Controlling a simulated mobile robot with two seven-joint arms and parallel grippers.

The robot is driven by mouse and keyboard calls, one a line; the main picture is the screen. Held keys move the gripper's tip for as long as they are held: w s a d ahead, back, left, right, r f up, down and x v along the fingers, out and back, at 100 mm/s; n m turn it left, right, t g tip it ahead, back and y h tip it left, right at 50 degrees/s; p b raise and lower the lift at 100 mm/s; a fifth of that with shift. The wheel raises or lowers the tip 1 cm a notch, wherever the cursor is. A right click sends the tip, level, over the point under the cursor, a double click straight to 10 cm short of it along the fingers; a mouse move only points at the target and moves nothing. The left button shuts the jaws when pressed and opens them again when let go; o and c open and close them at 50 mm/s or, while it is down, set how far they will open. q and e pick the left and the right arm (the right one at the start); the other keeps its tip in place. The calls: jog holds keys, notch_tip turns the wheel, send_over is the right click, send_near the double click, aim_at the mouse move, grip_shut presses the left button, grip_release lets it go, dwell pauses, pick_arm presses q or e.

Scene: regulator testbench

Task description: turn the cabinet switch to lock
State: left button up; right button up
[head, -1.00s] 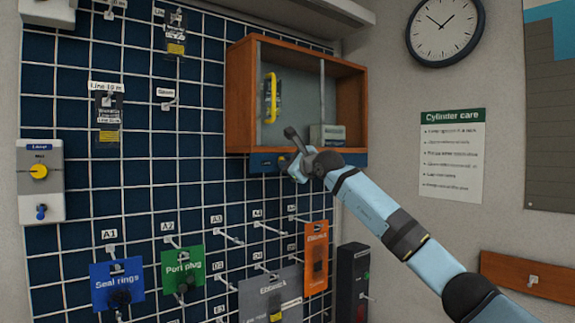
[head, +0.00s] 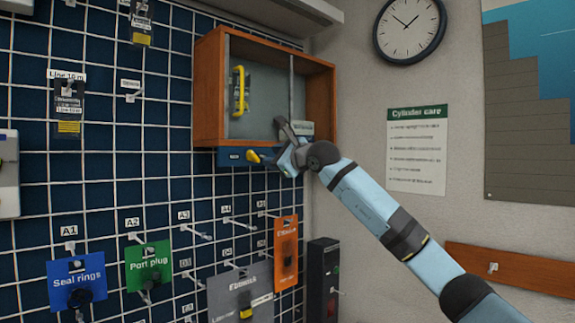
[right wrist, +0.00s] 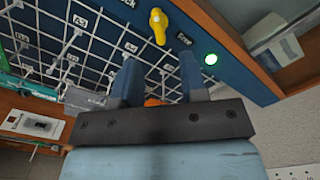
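The wooden cabinet (head: 208,92) hangs on the wall grid, with a blue strip (head: 231,157) under it. The yellow switch knob (head: 254,156) sits on that strip. My right gripper (head: 272,143) is at the strip, close to the knob. Its two fingers are apart and empty in the right wrist view (right wrist: 160,78), with the knob beyond their tips. My left gripper is out of view.
A yellow handle-like item (head: 239,91) and a grey box (head: 301,129) are in the cabinet. Below hang an orange pouch (head: 285,254), a green one (head: 148,268) and a blue one (head: 76,283) on hooks. Wall to the right holds a notice (head: 417,150).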

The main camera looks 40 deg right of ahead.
jog(key=s+b, duration=0.1)
jog(key=s, duration=0.4)
jog(key=shift+s+d, duration=0.15)
jog(key=shift+s, duration=0.15)
